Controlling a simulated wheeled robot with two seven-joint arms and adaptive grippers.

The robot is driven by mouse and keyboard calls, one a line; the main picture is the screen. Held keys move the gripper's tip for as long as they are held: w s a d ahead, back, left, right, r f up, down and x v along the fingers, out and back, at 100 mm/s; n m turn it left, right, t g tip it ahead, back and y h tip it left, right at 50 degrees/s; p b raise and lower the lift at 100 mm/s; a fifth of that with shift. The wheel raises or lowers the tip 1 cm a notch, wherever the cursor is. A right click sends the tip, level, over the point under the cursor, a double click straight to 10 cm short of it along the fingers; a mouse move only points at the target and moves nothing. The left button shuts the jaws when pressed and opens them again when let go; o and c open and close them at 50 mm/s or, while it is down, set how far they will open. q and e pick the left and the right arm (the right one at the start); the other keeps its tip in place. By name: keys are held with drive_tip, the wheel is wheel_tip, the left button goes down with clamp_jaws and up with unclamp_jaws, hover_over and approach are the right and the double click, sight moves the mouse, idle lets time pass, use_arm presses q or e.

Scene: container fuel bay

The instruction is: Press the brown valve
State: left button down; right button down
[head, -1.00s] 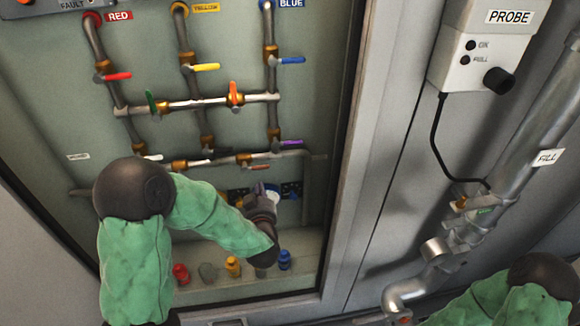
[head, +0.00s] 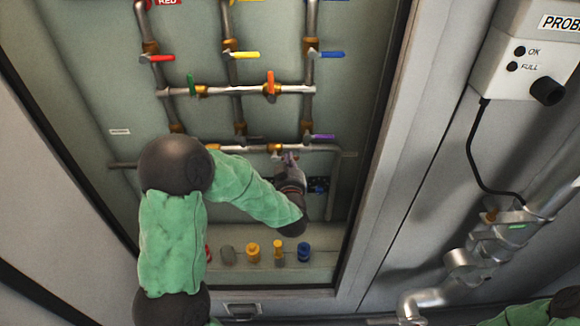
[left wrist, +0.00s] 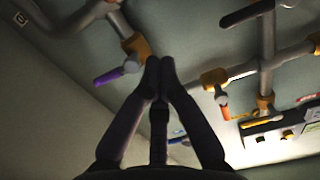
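The brown valve (head: 274,148) sits on the lower horizontal pipe of the panel in the head view, partly hidden by my left gripper (head: 289,156). In the left wrist view a valve with a brown-orange handle (left wrist: 224,111) is to the right of my left gripper (left wrist: 159,63). The left fingertips meet, with nothing seen between them. They show between this handle and the purple handle (left wrist: 108,78); I cannot tell whether they touch anything. My right gripper is out of view; only part of my right arm shows at the bottom right.
Red (head: 157,59), yellow (head: 245,55), blue (head: 332,54), green (head: 191,85) and orange (head: 270,82) valve handles are above on the pipes. Several coloured knobs stand on the ledge below. The probe box (head: 519,52) and a silver pipe are at the right.

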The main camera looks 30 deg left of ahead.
use_arm(q)
drive_tip(key=w+a+f+b, duration=0.1)
drive_tip(key=w+a+f, duration=0.2)
drive_tip(key=w+f, duration=0.1)
drive_tip(key=shift+w, duration=0.55)
drive_tip(key=shift+a+f, duration=0.15)
drive_tip(key=shift+a, duration=0.1)
